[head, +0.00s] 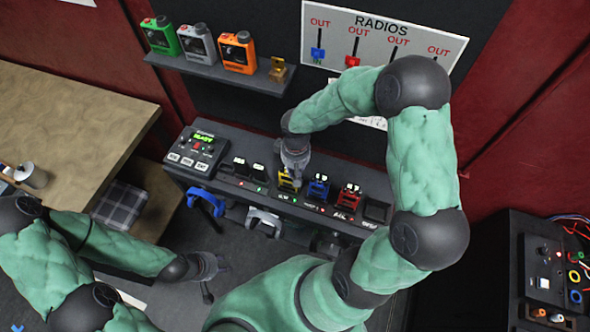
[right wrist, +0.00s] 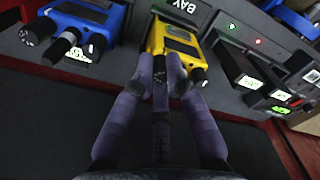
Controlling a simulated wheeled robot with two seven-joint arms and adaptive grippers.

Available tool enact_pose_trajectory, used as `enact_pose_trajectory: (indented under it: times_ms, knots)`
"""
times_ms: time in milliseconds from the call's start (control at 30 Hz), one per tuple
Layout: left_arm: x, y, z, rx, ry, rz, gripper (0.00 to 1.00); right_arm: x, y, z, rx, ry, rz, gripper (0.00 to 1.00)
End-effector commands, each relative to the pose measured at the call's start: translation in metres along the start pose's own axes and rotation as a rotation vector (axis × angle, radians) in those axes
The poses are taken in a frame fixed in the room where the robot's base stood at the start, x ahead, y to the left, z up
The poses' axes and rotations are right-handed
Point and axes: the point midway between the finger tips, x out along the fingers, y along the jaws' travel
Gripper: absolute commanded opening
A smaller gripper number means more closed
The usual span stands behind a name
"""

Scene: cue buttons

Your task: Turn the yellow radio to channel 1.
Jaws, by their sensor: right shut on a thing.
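The yellow radio (head: 286,184) stands in a slot of the dark console, left of the blue radio. My right gripper (head: 293,165) reaches down onto its top. In the right wrist view the yellow radio (right wrist: 176,40) lies beyond the fingertips (right wrist: 160,82), which are closed together at its near end. They hold a dark part of it, largely hidden between them; I cannot tell the knob's setting. A dark knob (right wrist: 197,75) shows beside the right finger. My left gripper (head: 212,268) hangs empty, low at the left, away from the console; its finger opening is unclear.
The blue radio (head: 318,186) and red radio (head: 349,195) stand close to the right. A control box (head: 196,147) with a green display is at the console's left end. Green, grey and orange radios stand on the shelf (head: 215,72) above. A RADIOS board (head: 383,22) hangs behind.

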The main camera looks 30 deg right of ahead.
Motion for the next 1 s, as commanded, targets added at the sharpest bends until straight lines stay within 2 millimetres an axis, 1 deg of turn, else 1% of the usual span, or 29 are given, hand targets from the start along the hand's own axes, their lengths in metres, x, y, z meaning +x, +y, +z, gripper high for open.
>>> enact_pose_trajectory:
  times_ms: [133, 433, 467, 500, 533, 567, 867, 1000]
  knots:
    - [0.0009, -0.0003, -0.0001, 0.0, 0.0, 0.0, 0.35, -0.0001, 0.0, -0.0002, -0.062, -0.001, 0.0, 0.0]
    - [0.0007, -0.0003, -0.0001, 0.0, 0.0, 0.0, 0.35, -0.0003, -0.0003, -0.0004, -0.072, -0.001, 0.0, 0.0]
    - [0.0007, -0.0003, -0.0001, 0.0, 0.0, 0.0, 0.35, -0.0003, -0.0003, -0.0004, -0.072, -0.001, 0.0, 0.17]
    - [0.0007, -0.0003, -0.0001, 0.0, 0.0, 0.0, 0.35, -0.0003, -0.0002, -0.0004, -0.071, -0.001, 0.0, 0.29]
    - [0.0007, -0.0003, -0.0001, 0.0, 0.0, 0.0, 0.35, -0.0003, -0.0003, -0.0004, -0.071, -0.001, 0.0, 0.37]
    - [0.0007, -0.0003, -0.0001, 0.0, 0.0, 0.0, 0.35, -0.0003, -0.0002, -0.0004, -0.071, -0.001, 0.0, 0.39]
    - [0.0008, -0.0003, -0.0002, 0.0, 0.0, 0.0, 0.35, -0.0007, -0.0001, -0.0003, -0.07, -0.001, 0.0, 0.39]
    - [0.0008, -0.0003, -0.0002, 0.0, 0.0, 0.0, 0.35, -0.009, 0.0005, -0.0012, -0.07, 0.001, 0.002, 0.39]
